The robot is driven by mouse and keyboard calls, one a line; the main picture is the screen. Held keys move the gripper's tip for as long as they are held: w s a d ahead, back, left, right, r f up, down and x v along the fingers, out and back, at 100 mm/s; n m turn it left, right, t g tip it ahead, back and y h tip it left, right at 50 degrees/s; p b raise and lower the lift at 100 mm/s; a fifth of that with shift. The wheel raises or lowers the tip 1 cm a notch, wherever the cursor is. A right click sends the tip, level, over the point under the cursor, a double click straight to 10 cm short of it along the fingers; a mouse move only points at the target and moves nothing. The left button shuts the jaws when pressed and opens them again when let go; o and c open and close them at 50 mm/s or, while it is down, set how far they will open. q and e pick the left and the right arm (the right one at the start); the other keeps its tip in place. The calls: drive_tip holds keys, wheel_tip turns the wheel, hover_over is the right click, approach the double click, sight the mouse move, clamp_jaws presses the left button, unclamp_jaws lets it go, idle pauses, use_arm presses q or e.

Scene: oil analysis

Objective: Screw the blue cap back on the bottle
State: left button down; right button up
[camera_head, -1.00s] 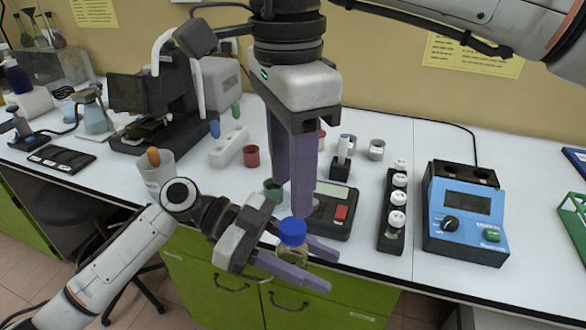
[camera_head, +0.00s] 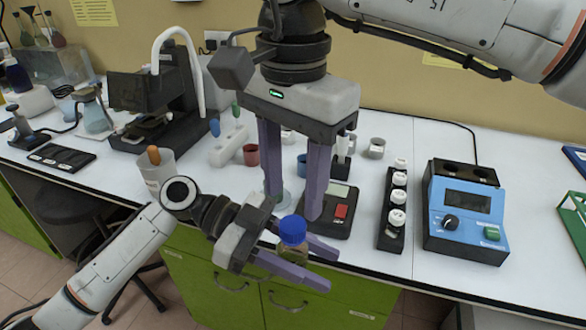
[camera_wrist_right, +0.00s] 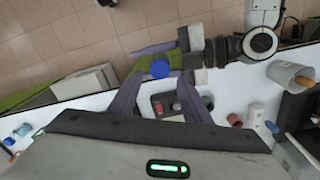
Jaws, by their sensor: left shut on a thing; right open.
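The blue cap (camera_head: 293,229) sits on top of the small bottle (camera_head: 293,251), which holds dark greenish-brown contents. My left gripper (camera_head: 325,270) is shut on the bottle and holds it upright in front of the table edge. My right gripper (camera_head: 294,212) points down above and just behind the cap, with its purple fingers spread wide and empty. In the right wrist view the blue cap (camera_wrist_right: 160,69) shows between and beyond the open fingers of my right gripper (camera_wrist_right: 158,85). How tightly the cap is seated cannot be told.
A small scale (camera_head: 330,215) stands behind the bottle. A black rack (camera_head: 392,215) with white-capped vials and a blue device (camera_head: 465,215) stand to the right. A beaker (camera_head: 156,172) stands at the left. The front table strip right of the device is clear.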

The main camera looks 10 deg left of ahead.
sight(293, 224)
wheel_tip(293, 224, down, 6)
drive_tip(key=shift+r, duration=0.15)
idle(0.3)
drive_tip(key=c, duration=1.1)
drive_tip(key=shift+o, duration=0.2)
drive_tip(key=m, duration=0.4)
drive_tip(key=shift+m, duration=0.4)
drive_tip(key=m, duration=0.8)
drive_tip(key=shift+m, duration=0.3)
drive_tip(key=m, duration=0.4)
drive_tip(key=shift+m, duration=0.4)
drive_tip(key=o, duration=1.2)
drive_tip(key=shift+o, duration=0.2)
